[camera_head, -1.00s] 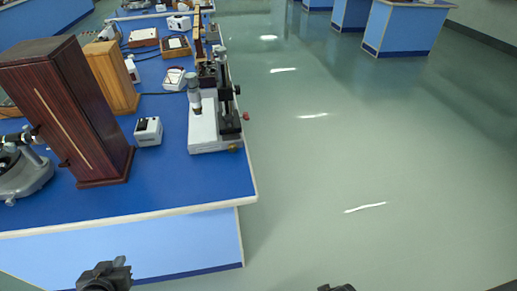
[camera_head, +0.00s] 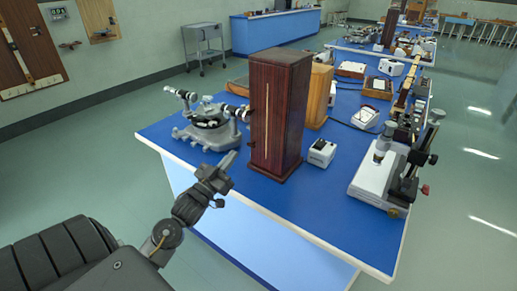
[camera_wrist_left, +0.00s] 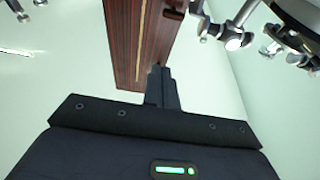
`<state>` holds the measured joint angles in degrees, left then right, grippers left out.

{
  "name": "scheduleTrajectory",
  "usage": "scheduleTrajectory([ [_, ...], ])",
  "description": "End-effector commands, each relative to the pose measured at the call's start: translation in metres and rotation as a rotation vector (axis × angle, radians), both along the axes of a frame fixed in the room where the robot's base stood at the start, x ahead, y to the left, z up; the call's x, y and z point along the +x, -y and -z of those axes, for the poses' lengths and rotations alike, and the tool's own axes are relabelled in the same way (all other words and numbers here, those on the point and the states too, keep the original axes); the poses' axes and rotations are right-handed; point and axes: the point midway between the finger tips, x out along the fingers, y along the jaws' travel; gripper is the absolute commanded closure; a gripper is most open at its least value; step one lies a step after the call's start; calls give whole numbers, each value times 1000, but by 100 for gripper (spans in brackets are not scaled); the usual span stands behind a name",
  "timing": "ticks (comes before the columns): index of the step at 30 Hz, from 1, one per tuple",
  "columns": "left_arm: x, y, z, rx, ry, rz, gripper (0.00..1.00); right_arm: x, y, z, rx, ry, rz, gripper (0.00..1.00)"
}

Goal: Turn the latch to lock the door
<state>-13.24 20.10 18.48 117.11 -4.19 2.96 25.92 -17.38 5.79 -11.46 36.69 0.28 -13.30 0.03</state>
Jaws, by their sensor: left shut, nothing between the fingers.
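The tall dark wooden cabinet (camera_head: 270,125) stands on the blue bench with a pale vertical strip on its front. It also shows at the top of the left wrist view (camera_wrist_left: 127,50). A small dark piece (camera_wrist_left: 173,14), which may be the latch, sits beside the pale strip in the wrist view. I cannot tell its turned position. My left gripper (camera_head: 231,161) is just in front of and left of the cabinet, pointing toward it. Its fingers are together and empty, and show below the cabinet in the wrist view (camera_wrist_left: 160,70). I cannot tell whether they touch it.
A grey spectrometer (camera_head: 208,122) stands left of the cabinet on the bench (camera_head: 165,133). A small white box (camera_head: 321,153) is right of the cabinet. A white-based instrument (camera_head: 375,185) stands near the right edge. The bench front between spectrometer and cabinet is fairly clear.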

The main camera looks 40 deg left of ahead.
Motion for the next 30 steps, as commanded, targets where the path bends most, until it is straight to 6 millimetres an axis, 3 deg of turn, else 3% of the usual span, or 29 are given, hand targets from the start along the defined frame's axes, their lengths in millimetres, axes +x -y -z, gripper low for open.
scheduleTrajectory([
  [5,1,0,-1,0,-1,0,100,0,0,-1,0,0,0,100],
  [10,15,0,-7,0,0,-1,100,-1,-2,-5,4,-2,1,100],
  [23,96,-2,-36,0,0,0,100,-5,-13,-22,19,-6,3,100],
  [30,95,-2,-2,0,-4,-1,100,-5,-23,-23,31,-4,7,100],
])
